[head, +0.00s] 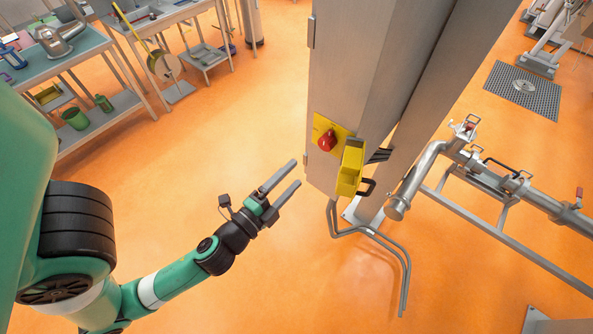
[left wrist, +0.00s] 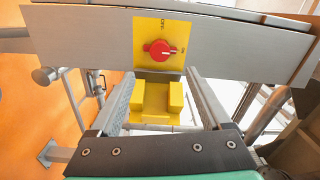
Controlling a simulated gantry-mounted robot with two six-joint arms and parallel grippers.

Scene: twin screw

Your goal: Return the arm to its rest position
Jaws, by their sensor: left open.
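My left gripper (head: 283,184) is open and empty, in front of and to the left of a grey metal cabinet in the head view. Its two fingers point toward the cabinet and are apart from it. In the left wrist view, the open fingers (left wrist: 160,98) flank a yellow bracket (left wrist: 156,115), with no contact visible. A red rotary switch (head: 326,140) on a yellow plate is on the cabinet face; it also shows in the left wrist view (left wrist: 159,49). My right gripper is in neither view.
The grey cabinet (head: 350,60) stands in the middle, with the yellow bracket (head: 350,167) and a black handle at its lower edge. Metal pipes (head: 490,180) run to the right. Workbenches (head: 90,45) stand at the upper left. The orange floor (head: 200,150) between is clear.

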